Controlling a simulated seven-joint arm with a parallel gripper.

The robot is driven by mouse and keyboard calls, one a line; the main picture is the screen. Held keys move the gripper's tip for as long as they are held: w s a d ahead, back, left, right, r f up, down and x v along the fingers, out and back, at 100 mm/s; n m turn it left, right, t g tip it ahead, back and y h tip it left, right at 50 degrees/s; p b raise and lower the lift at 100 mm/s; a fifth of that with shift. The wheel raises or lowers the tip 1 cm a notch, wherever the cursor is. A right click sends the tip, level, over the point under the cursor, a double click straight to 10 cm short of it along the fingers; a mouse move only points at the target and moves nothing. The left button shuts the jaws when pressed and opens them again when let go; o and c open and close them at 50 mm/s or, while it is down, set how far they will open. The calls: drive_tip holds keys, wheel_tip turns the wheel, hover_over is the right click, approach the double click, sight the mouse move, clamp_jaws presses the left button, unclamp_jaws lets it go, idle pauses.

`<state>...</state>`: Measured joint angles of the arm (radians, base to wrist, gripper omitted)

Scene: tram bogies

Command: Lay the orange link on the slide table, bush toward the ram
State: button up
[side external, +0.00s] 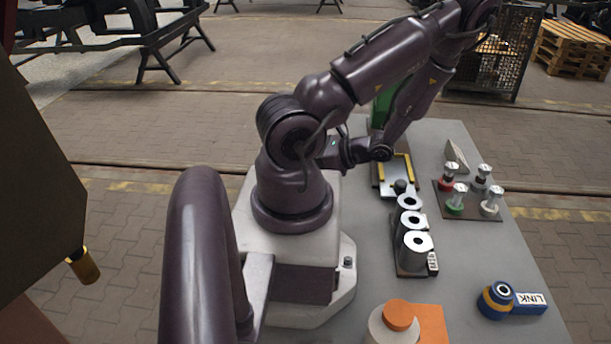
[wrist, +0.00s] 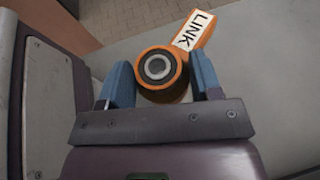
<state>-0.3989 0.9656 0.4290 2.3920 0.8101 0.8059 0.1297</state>
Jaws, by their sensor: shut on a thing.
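The orange link fills the middle of the wrist view, with its round bush end (wrist: 157,67) toward me and its arm, labelled LINK (wrist: 195,31), pointing up and right. My gripper (wrist: 161,78) has one blue finger on each side of the bush end and is shut on it. In the side view my gripper and the orange link cannot be made out behind my arm. What looks like the slide table, with yellow side rails (side external: 411,168), lies near the green machine (side external: 383,108), close to my wrist. The ram cannot be made out clearly.
A rack of grey cylinders (side external: 413,242) stands in front of the rails. A plate with several coloured-base posts (side external: 467,205) is to the right. A blue link (side external: 530,302) lies at front right. An orange-topped pale container (side external: 397,320) stands beside an orange square (side external: 433,322).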

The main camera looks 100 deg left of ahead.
drive_tip(key=shift+r, duration=1.4)
drive_tip(key=shift+a+f+m+y, duration=0.1)
drive_tip(key=shift+a+m+y, duration=0.05)
drive_tip(key=shift+m+y, duration=0.15)
drive_tip(key=w+r+m+t+y, duration=0.2)
drive_tip(key=w+m+t+y, duration=0.8)
drive_tip(key=w+m+t, duration=1.2)
drive_tip(key=w+d+r+m+t+h, duration=0.4)
drive_tip(key=w+d+r+m+h, duration=0.3)
drive_tip(key=w+d+r, duration=1)
drive_tip(key=w+d+h, duration=0.2)
drive_tip(key=d, duration=0.2)
drive_tip(key=shift+w+d+r+m, duration=0.15)
drive_tip(key=shift+d+r+m, duration=0.05)
drive_tip(key=shift+r+m, duration=0.2)
drive_tip(key=shift+f, duration=0.1)
